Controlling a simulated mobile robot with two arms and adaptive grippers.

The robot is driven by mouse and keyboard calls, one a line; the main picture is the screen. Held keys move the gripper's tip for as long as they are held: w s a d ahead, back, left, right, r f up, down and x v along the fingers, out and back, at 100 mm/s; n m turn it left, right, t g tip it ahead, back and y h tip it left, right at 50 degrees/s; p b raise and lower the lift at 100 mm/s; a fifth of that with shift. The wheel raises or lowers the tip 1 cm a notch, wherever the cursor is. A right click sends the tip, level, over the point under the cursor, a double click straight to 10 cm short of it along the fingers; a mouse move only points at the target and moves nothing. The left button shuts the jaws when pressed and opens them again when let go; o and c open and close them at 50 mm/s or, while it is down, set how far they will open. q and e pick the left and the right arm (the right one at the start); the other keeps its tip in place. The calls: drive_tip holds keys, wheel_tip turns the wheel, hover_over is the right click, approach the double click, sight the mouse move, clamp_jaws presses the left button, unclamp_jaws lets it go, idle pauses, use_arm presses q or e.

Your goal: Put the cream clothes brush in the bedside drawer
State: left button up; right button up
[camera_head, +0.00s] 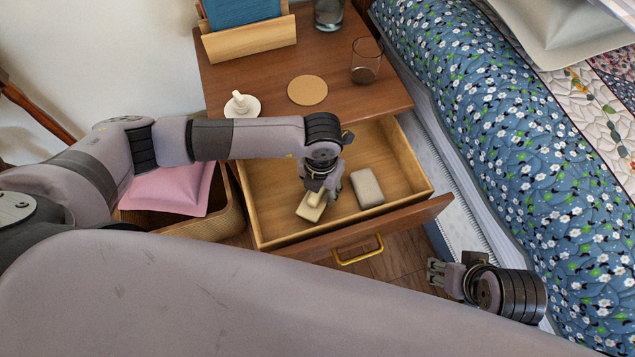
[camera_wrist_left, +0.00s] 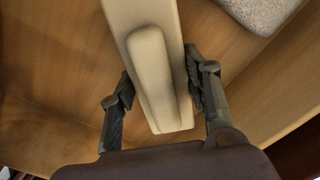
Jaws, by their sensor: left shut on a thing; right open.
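The cream clothes brush (camera_head: 311,207) is inside the open bedside drawer (camera_head: 283,239), in its left half towards the front. My left gripper (camera_head: 323,193) reaches down into the drawer and is shut on the brush. In the left wrist view the brush (camera_wrist_left: 153,62) lies between the two fingers (camera_wrist_left: 158,95), with its raised grip towards the camera. The drawer floor shows below it; I cannot tell whether the brush touches it. My right gripper (camera_head: 436,271) is open and empty, to the right of the drawer front.
A grey block (camera_head: 367,187) lies in the drawer right of the brush. On the nightstand top (camera_head: 330,109) are a cork coaster (camera_head: 307,90), a glass (camera_head: 366,62), a white candle holder (camera_head: 242,106) and a wooden rack (camera_head: 249,40). A pink cushion (camera_head: 170,190) sits left; the bed (camera_head: 490,120) stands right.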

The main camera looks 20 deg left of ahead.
use_arm(q)
drive_tip(key=shift+w+a+f+b, duration=0.35)
drive_tip(key=shift+w+a+f, duration=0.3)
drive_tip(key=shift+w, duration=0.25)
use_arm(e)
drive_tip(key=shift+f, duration=0.4)
use_arm(q)
drive_tip(key=o, duration=1.1)
use_arm(e)
drive_tip(key=shift+w+a, duration=0.15)
drive_tip(key=shift+w, duration=0.25)
drive_tip(key=shift+r, duration=0.15)
